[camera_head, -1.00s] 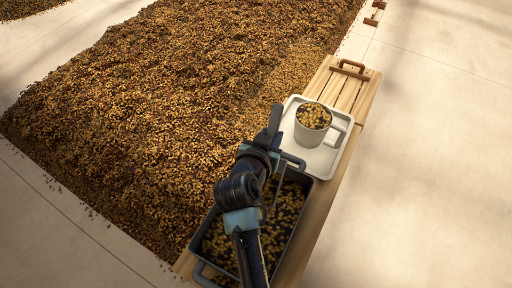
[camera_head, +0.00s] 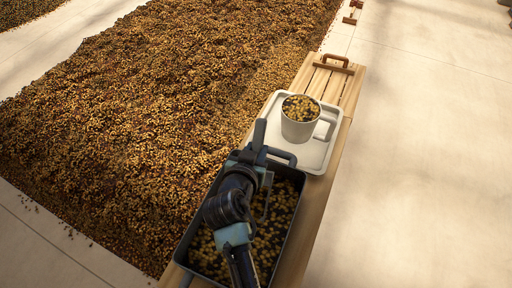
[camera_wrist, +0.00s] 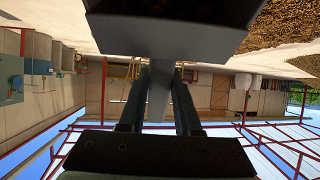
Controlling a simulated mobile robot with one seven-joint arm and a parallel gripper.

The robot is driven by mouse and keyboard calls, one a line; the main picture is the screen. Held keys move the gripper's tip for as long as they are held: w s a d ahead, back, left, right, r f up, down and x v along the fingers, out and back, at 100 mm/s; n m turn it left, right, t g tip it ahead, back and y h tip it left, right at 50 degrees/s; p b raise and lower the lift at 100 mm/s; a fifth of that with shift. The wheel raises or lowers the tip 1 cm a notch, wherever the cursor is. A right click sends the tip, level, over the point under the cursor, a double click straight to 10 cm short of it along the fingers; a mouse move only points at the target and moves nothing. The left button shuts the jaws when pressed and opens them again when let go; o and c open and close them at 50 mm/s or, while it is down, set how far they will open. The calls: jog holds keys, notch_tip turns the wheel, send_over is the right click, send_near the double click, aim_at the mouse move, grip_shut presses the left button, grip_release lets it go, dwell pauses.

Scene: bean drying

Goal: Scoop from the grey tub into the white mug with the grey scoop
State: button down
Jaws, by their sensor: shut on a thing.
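The white mug (camera_head: 298,130) stands upright on a white tray, with yellow-brown beans showing near its rim. The grey tub (camera_head: 293,215), nearer to me, holds similar beans over a dark bottom. My gripper (camera_head: 262,170) is above the tub's far left part. It is shut on the grey scoop (camera_head: 259,134), part of which sticks up past the gripper. In the wrist view, both fingers close on the scoop's grey handle (camera_wrist: 160,95). I cannot see the inside of the scoop, and my arm hides part of the tub.
The white tray (camera_head: 318,158) and tub sit on a wooden slatted bench (camera_head: 318,205) with a brown handle (camera_head: 335,63) at its far end. A wide bed of beans (camera_head: 150,120) lies to the left. Pale floor (camera_head: 430,180) is clear to the right.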

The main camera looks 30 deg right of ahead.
notch_tip(320, 180, down, 10)
jog(key=b, duration=0.5)
jog(key=shift+r, duration=0.25)
dwell(0.3)
